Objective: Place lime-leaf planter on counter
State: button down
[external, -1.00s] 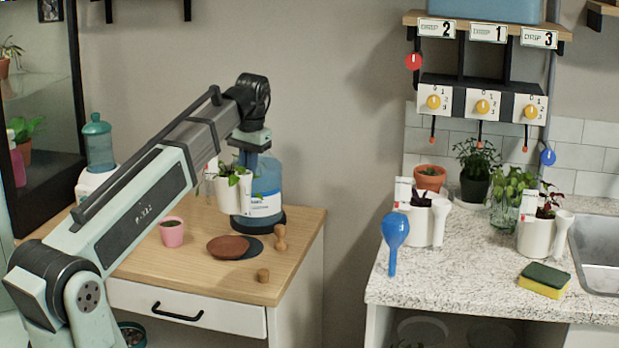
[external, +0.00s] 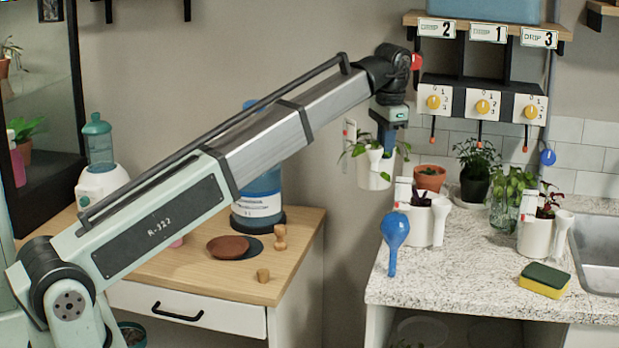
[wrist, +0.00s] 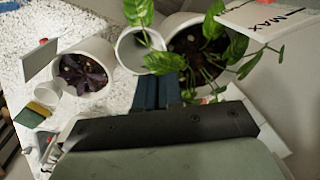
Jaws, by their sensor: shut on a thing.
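The lime-leaf planter, a white pot (external: 372,174) with trailing green leaves, a white spout and a tag, is held in my gripper (external: 389,142). It hangs in the air at the left side of the counter (external: 460,279), apart from its surface as far as I can tell. In the wrist view the planter's leaves (wrist: 225,45) and white spout (wrist: 137,52) lie just beyond my gripper's dark fingers (wrist: 158,92). The fingers' exact contact with the pot is partly hidden. The speckled counter also shows in the wrist view (wrist: 25,80).
A purple-leaf planter (external: 420,222), blue watering bulb (external: 394,232), terracotta pot (external: 430,178), dark pot (external: 475,190) and glass jar (external: 504,214) crowd the counter's left and back. Another planter (external: 536,238) and a sponge (external: 545,280) stand right. The front middle is clear.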

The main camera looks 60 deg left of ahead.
jog(key=w+d+r+m, duration=0.2)
jog(key=w+d, duration=0.2)
jog(key=d, duration=0.3)
jog(key=w+d+r+m, duration=0.1)
jog(key=w+d+r, duration=0.15)
jog(key=d, duration=0.45)
jog(key=d+f+m, duration=0.1)
jog(key=d+m, duration=0.1)
jog(key=d, duration=1.1)
notch_tip(320, 180, down, 10)
jog(key=shift+w+t, duration=0.15)
jog(key=shift+t, duration=0.15)
jog(key=shift+a, duration=0.1)
jog(key=c, duration=1.3)
grip_release()
jog(key=shift+r, duration=0.1)
jog(key=r, duration=0.8)
jog(key=d+r, duration=0.1)
jog(key=r, duration=0.3)
jog(key=shift+s, duration=0.4)
